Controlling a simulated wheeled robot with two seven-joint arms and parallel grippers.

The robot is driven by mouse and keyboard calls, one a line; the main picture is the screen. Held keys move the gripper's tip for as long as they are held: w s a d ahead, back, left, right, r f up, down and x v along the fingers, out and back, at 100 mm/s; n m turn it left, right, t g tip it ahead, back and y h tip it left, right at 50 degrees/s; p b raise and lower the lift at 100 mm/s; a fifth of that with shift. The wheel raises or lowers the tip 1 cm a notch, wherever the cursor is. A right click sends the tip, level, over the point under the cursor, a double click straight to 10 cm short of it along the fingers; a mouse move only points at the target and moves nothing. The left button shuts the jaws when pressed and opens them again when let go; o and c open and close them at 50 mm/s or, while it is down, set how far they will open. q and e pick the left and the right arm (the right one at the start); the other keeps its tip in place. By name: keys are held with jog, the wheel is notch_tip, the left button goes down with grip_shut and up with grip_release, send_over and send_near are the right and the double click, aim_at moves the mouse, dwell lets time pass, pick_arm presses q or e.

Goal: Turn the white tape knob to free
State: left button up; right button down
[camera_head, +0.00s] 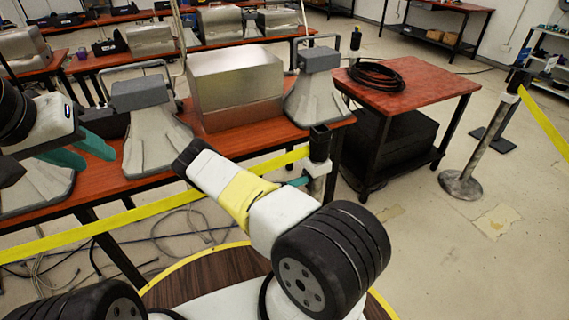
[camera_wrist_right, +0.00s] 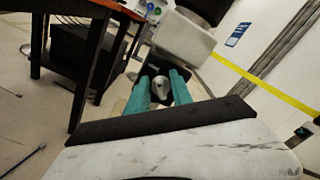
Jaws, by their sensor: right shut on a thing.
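The barrier post in the head view has a black cap (camera_head: 320,145) with a white part, the tape knob (camera_head: 317,169), just below it. My right gripper (camera_head: 301,181) reaches this post, with a teal finger showing at the white part. In the right wrist view, my right gripper (camera_wrist_right: 160,80) has its two teal fingers on either side of a pale grey rounded piece, the knob (camera_wrist_right: 160,90), and is shut on it. The knob's turn position cannot be read. My left gripper (camera_head: 80,151) is at the left with its teal fingers apart and empty, above the workbench.
A red side table (camera_head: 420,88) holds a coiled black cable (camera_head: 376,76). Another post (camera_head: 480,150) stands at right. Floor between is mostly clear.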

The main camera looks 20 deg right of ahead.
jog(key=shift+n, duration=0.4)
jog(key=c, duration=1.2)
grip_release()
jog(key=shift+o, duration=0.2)
jog(key=shift+a, duration=0.15)
jog(key=a, duration=0.7)
jog(key=shift+s+a, duration=0.25)
jog(key=shift+a, duration=0.05)
